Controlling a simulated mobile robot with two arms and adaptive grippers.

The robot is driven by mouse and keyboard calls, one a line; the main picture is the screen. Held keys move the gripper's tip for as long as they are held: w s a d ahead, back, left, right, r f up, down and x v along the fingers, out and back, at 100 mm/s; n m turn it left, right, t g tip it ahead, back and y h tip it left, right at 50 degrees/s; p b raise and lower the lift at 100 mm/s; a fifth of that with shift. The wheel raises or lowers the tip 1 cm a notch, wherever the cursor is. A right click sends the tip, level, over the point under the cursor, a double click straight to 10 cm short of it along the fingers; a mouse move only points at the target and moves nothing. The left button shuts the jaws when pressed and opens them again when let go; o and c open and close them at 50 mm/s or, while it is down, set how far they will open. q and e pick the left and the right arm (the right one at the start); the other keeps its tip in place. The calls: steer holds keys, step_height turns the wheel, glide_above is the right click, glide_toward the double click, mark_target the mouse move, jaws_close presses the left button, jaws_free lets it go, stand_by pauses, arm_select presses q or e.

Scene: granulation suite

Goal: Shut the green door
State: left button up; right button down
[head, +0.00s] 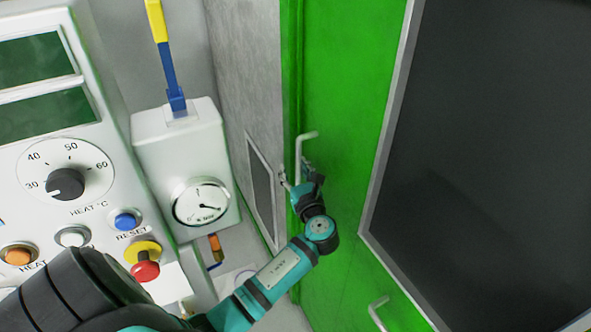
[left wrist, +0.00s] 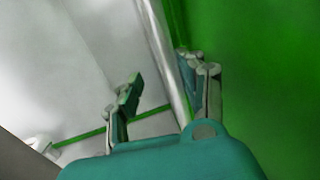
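The green door (head: 345,90) stands upright in the middle and right of the head view, with a large dark window panel (head: 500,150). A pale bar handle (head: 300,150) is on it near its left edge. My left gripper (head: 297,180) is at the lower part of this handle. In the left wrist view the gripper (left wrist: 161,72) has its fingers apart, and the metal bar (left wrist: 165,50) runs between them, closer to the right finger. I cannot tell whether a finger touches it. How far the door stands ajar is not clear. My right gripper is not in view.
A second handle (head: 378,312) is low on the green surface. At the left are a control panel (head: 60,150) with a dial and buttons, and a white box with a gauge (head: 202,202). A grey wall (head: 245,70) with a dark vent panel (head: 262,185) adjoins the door.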

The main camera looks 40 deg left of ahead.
arm_select(q)
steer(key=v, duration=1.1)
steer(key=shift+s+d, duration=0.2)
steer(key=shift+d, duration=0.15)
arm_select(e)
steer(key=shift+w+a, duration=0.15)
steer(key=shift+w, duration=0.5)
